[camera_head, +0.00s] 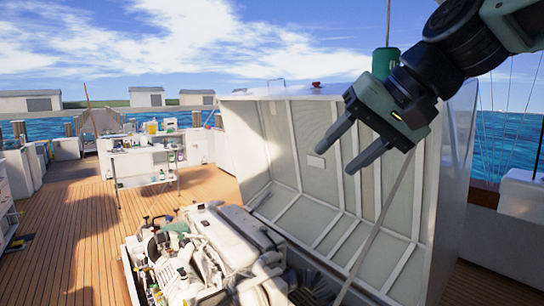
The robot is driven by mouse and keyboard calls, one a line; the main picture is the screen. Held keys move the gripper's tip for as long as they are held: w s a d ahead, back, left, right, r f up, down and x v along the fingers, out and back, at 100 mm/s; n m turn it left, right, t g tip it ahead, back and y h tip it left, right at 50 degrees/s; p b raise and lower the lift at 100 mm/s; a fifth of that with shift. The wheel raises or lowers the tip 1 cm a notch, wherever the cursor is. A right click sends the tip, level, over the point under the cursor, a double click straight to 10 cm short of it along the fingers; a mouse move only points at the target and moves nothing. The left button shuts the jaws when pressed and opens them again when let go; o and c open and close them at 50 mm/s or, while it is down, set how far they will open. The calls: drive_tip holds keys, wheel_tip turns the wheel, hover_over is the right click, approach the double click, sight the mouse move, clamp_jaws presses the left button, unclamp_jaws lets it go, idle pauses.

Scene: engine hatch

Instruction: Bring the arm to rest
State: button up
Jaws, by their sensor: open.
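My gripper (341,152) hangs from my arm at the upper right. Its two fingers point down and to the left, spread apart, with nothing between them. It is in front of the raised engine hatch lid (290,147), whose ribbed pale inner side faces me. In the picture the fingers overlap the lid; whether they touch it cannot be told. The engine (225,245) lies below and to the left in the open bay, well apart from the fingers.
A thin grey strut (377,225) slants up from the bay past my gripper. A green cylinder (385,62) hangs beside my arm. A table (140,150) with several bottles stands at the back left. The wooden deck (75,230) at left is mostly clear.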

drive_tip(key=s+d+f+n+g+h, duration=0.1)
drive_tip(key=s+f+n+g+h, duration=0.1)
drive_tip(key=s+f, duration=0.8)
drive_tip(key=s+d+f+n+g+h, duration=0.2)
drive_tip(key=s+f, duration=0.8)
drive_tip(key=f, duration=0.6)
drive_tip(key=n+g+h, duration=0.1)
drive_tip(key=n+h, duration=0.1)
drive_tip(key=n, duration=0.1)
drive_tip(key=shift+s+n, duration=0.35)
drive_tip(key=shift+n, duration=0.05)
drive_tip(key=shift+d, duration=0.1)
